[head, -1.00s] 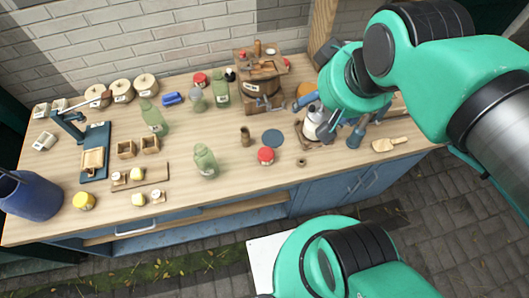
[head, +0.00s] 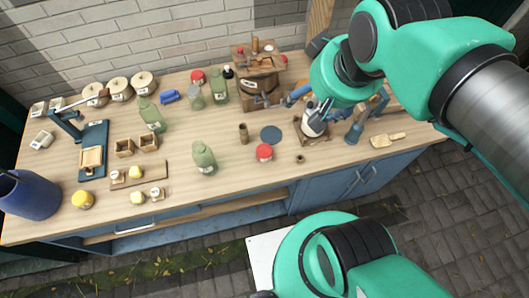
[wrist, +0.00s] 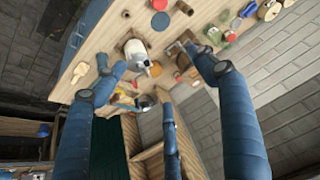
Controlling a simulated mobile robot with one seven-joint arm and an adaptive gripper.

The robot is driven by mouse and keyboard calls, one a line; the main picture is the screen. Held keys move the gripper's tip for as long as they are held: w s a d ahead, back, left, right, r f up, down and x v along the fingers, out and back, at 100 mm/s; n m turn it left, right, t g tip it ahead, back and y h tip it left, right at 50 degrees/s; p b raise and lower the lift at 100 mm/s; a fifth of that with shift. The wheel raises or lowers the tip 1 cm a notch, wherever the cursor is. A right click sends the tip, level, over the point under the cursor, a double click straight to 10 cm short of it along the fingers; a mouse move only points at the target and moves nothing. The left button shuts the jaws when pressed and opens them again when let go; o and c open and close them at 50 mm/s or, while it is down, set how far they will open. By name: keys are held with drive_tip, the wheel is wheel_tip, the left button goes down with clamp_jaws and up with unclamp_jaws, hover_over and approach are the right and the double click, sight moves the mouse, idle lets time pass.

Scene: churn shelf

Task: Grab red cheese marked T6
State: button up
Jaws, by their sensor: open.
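A round red cheese (head: 264,152) with a pale label sits near the front middle of the table, beside a dark blue disc (head: 271,134). The labels are too small to read, so I cannot tell which is T6. My gripper (head: 325,114) is open, with blue fingers, over the right part of the table, to the right of the front red cheese. In the wrist view its fingers (wrist: 148,53) are spread with nothing held; a white-and-grey bottle (wrist: 138,55) shows between them, contact unclear.
Green bottles (head: 204,158) and a small brown cup (head: 243,132) stand left of the front red cheese. A wooden scoop (head: 387,140) lies at right. Bare tabletop lies in front of the cheese.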

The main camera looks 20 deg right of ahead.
drive_tip(key=w+a+f+g, duration=0.3)
drive_tip(key=w+f, duration=0.6)
drive_tip(key=f, duration=0.2)
drive_tip(key=m+g+b, duration=0.1)
drive_tip(key=m+g, duration=0.1)
hover_over(265, 149)
wheel_tip(265, 149, down, 18)
drive_tip(key=shift+w+r, duration=0.1)
drive_tip(key=shift+r, duration=0.1)
drive_tip(key=shift+f+b, duration=0.7)
drive_tip(key=shift+f, duration=3.55)
drive_tip(key=shift+f, duration=0.15)
drive_tip(key=shift+a+f+b, duration=0.1)
drive_tip(key=shift+f+b, duration=0.55)
drive_tip(key=shift+f, duration=1.85)
